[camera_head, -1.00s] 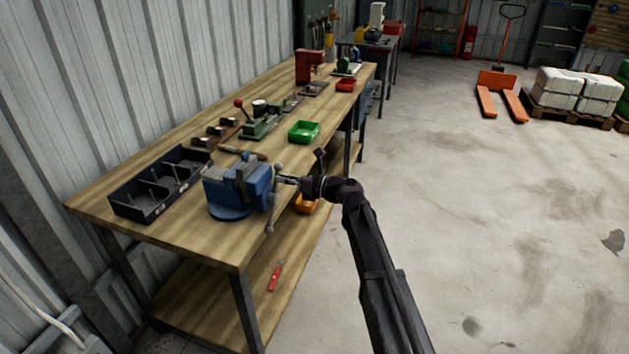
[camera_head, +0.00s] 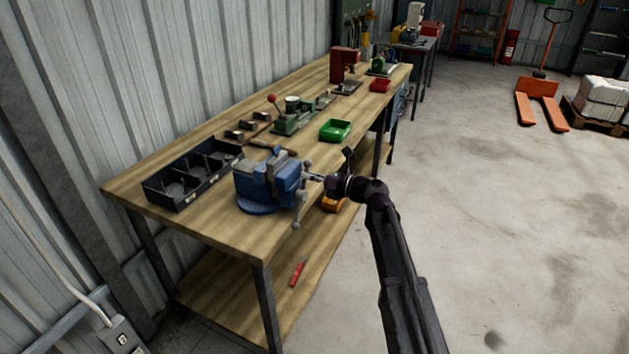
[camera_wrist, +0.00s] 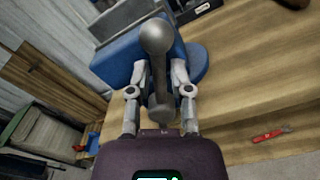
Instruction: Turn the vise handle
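The blue vise (camera_head: 254,188) is mounted at the near front corner of the workbench. Its grey handle (camera_head: 299,207), a bar with rounded ends, hangs steeply, slightly tilted, at the vise's front. My gripper (camera_head: 312,176) reaches the handle from the right, near its upper part. In the wrist view the handle (camera_wrist: 157,75) runs up the middle, its ball end toward the camera, with the vise (camera_wrist: 120,62) behind. The fingers of my gripper (camera_wrist: 159,76) lie one on each side of the bar, tips close to it. Whether they touch or clamp it is not clear.
The wooden workbench (camera_head: 232,232) carries a black divided tray (camera_head: 176,203), a green bin (camera_head: 335,131) and small tools. An orange bin (camera_head: 332,205) and a red-handled tool (camera_head: 298,273) are on the lower shelf. Open concrete floor lies right of the bench.

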